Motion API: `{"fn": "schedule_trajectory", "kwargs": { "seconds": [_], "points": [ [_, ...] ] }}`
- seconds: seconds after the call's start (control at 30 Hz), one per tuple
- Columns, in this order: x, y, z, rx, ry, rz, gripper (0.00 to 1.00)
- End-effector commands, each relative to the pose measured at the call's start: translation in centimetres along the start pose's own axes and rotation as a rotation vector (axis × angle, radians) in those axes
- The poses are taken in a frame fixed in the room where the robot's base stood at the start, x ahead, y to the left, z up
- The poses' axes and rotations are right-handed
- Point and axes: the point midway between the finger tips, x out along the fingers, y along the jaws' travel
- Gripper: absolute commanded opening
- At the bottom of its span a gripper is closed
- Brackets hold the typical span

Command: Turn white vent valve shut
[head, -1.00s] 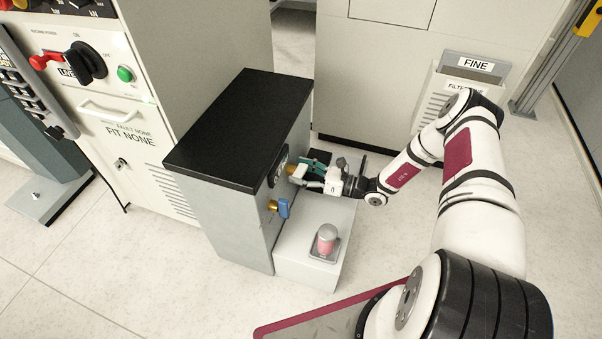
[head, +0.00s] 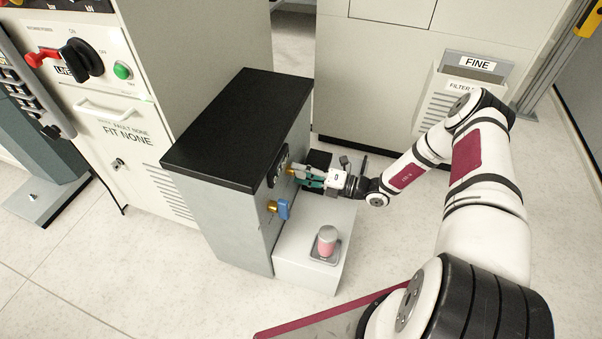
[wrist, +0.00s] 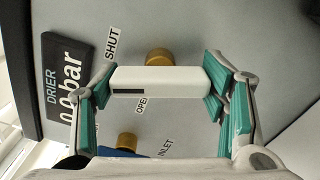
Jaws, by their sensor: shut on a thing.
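The white vent valve handle (wrist: 158,80) lies crosswise in the wrist view, in front of its brass stem (wrist: 158,57) on a grey panel. My gripper (wrist: 165,88) has its teal pads at the two ends of the handle and is shut on it. A SHUT label (wrist: 112,42) is at the handle's upper left. An OPEN label (wrist: 141,104) is just below the handle and partly covered by it. In the head view my gripper (head: 302,178) is at the right face of the grey cabinet (head: 225,215), where the handle is hard to make out.
A blue-handled brass valve (head: 282,209) is on the same face, nearer the camera. A dark DRIER gauge display (wrist: 68,75) is beside the white valve. A pink-and-grey cylinder (head: 327,241) stands on a low white ledge (head: 300,263). The floor around is clear.

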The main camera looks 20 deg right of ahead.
Motion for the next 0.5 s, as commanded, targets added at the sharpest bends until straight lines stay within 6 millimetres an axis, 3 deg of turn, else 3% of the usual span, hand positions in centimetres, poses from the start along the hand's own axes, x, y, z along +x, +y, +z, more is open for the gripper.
{"fn": "schedule_trajectory", "kwargs": {
  "seconds": [0.5],
  "points": [
    [0.08, -0.02, 0.04, 0.31, 0.0, -0.001, 0.39]
  ]
}}
